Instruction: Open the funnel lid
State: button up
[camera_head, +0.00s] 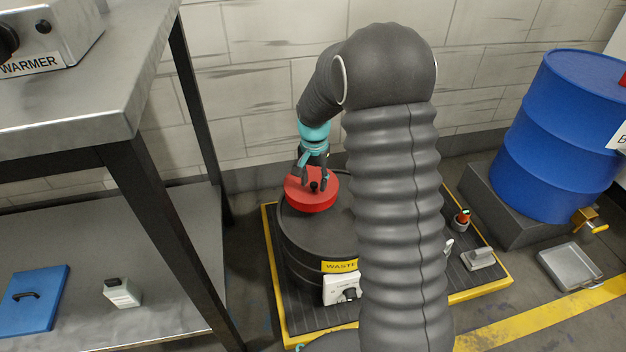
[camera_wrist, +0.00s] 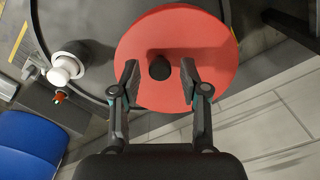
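The funnel lid (camera_head: 306,198) is a round red disc with a small black knob (camera_wrist: 160,68) at its middle. It lies on top of the black waste drum (camera_head: 308,236), toward the drum's far left side. My gripper (camera_head: 314,184) is over the lid, pointing down. In the wrist view my gripper (camera_wrist: 160,80) is open, with one finger on each side of the knob and a gap to it on both sides. Whether the fingertips touch the lid's top is hard to tell.
The drum stands on a black, yellow-edged platform (camera_head: 490,279). A blue barrel (camera_head: 555,135) and a metal tray (camera_head: 570,266) are at the right.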

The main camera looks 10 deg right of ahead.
grip_shut()
jog(key=shift+a, duration=0.15)
jog(key=shift+r, duration=0.1)
